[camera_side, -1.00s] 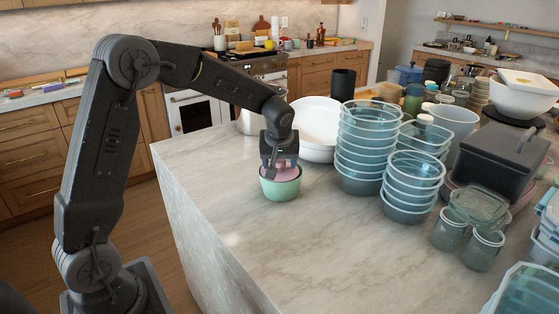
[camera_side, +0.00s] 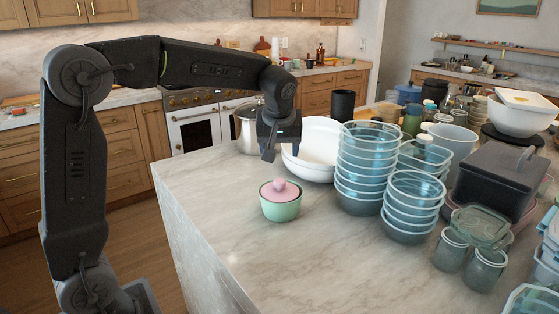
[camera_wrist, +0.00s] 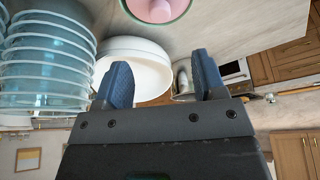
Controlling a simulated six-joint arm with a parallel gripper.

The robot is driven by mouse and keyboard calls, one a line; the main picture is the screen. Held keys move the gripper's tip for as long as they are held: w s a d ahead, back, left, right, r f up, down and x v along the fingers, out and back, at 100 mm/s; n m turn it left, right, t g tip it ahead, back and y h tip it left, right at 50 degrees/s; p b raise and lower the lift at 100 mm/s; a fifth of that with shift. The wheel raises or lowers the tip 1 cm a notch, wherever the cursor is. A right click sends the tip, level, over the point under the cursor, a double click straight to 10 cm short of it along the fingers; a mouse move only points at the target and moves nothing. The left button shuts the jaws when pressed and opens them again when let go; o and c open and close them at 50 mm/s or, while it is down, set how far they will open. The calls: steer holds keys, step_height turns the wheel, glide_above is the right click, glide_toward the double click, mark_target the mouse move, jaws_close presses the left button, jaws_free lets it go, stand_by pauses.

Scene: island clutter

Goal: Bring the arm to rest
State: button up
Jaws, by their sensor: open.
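My gripper (camera_side: 272,150) is raised above the island counter, clear of everything on it. In the wrist view its two blue fingers (camera_wrist: 162,82) are spread apart with nothing between them. A small green bowl (camera_side: 281,209) with a pink lid and knob (camera_side: 280,189) stands upright on the counter, below and just right of my gripper in the side view. The pink lid also shows at the top edge of the wrist view (camera_wrist: 157,8), inside a green rim.
A large white bowl (camera_side: 316,150) and a metal pot (camera_side: 245,130) stand behind my gripper. Stacked clear bowls (camera_side: 366,165), glass jars (camera_side: 450,250) and a dark grey box (camera_side: 497,175) crowd the right. The counter's front left (camera_side: 225,200) is bare.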

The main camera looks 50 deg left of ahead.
steer(key=shift+s+d+r, duration=0.1)
steer(key=shift+s+r, duration=0.05)
steer(key=shift+r, duration=0.25)
steer(key=s+d+f+m+t+h, duration=0.1)
steer(key=s+d+m, duration=0.4)
steer(key=s, duration=0.6)
steer(key=s+d+f+m+t+h, duration=0.1)
steer(key=s+d+m, duration=0.4)
steer(key=s, duration=0.7)
steer(key=shift+s+f+m+t+h, duration=0.25)
steer(key=shift+f+t+h, duration=0.2)
steer(key=shift+h, duration=0.25)
steer(key=shift+w, duration=0.1)
